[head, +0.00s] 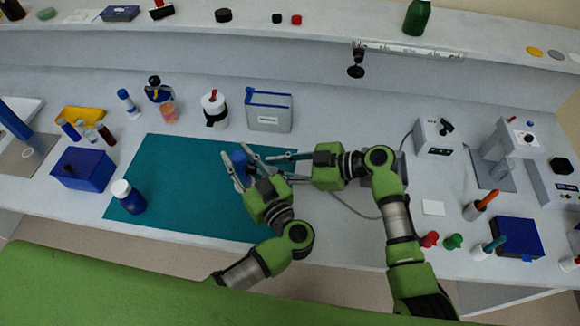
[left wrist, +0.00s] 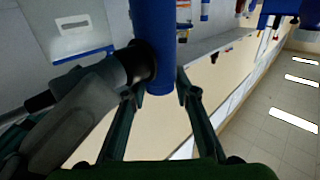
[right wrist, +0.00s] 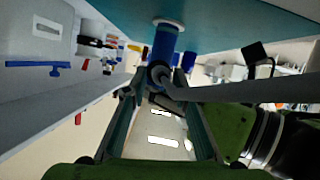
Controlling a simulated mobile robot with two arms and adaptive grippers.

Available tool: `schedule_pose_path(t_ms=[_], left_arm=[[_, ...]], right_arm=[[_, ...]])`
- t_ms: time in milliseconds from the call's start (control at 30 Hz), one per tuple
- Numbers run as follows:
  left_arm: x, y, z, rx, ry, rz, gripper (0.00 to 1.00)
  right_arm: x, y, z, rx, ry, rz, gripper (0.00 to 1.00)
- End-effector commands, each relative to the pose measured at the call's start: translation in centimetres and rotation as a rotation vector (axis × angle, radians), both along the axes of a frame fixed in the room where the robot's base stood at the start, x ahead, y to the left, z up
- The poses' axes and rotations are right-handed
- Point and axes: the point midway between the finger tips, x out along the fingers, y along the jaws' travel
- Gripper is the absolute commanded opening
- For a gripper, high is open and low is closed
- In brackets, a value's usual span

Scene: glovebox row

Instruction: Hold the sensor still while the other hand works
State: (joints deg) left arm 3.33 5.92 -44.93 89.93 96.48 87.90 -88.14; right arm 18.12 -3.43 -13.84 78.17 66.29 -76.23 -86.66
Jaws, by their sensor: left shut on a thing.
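The sensor is a blue cylinder (head: 239,166), held over the teal mat. It shows in the left wrist view (left wrist: 153,30) between my left fingers, and in the right wrist view (right wrist: 165,45) with a pale ring at one end. My left gripper (head: 236,158) is shut on it. My right gripper (head: 279,166) points at it from the right, with its fingers apart. A grey finger with a dark tip lies against the cylinder in the left wrist view. I cannot tell whether my right fingers touch the sensor; the left gripper hides part of it.
The teal mat (head: 165,165) is mostly clear on its left. A white-capped blue bottle (head: 128,197) and a blue box (head: 84,169) stand at the left. A blue-and-grey container (head: 269,112) stands behind the grippers. A cable (head: 350,207) runs beneath my right arm.

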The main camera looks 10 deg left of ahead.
Motion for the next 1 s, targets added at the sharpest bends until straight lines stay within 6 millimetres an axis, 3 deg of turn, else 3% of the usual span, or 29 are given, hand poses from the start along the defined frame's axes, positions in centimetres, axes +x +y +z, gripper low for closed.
schedule_pose_path(t_ms=[333,367,467,533,567,600,633,1000], left_arm=[[-0.01,0.04,-0.04,0.0,0.001,0.001,0.02],[-0.01,0.04,-0.04,0.0,0.001,0.001,0.02],[-0.01,0.04,-0.04,0.001,0.001,0.001,0.02],[-0.01,0.03,-0.04,0.0,0.001,0.001,0.02],[-0.01,0.03,-0.04,0.0,0.001,0.001,0.02],[-0.01,0.03,-0.04,0.001,0.001,0.0,0.02],[-0.01,0.03,-0.04,0.0,0.001,0.0,0.02],[-0.02,0.05,-0.04,0.0,0.001,0.001,0.02]], right_arm=[[0.02,0.47,-0.2,0.0,0.0,0.0,0.26],[0.02,0.47,-0.2,0.0,0.0,0.0,0.23],[0.02,0.45,-0.21,0.0,0.0,0.0,0.0],[0.02,0.45,-0.2,0.0,0.001,0.0,0.0],[0.03,0.45,-0.2,0.0,0.001,0.0,0.14],[0.03,0.43,-0.21,0.0,0.001,0.0,0.04],[0.03,0.43,-0.21,0.0,0.001,0.0,0.0],[0.07,0.08,-0.21,-0.001,0.0,-0.002,0.0]])
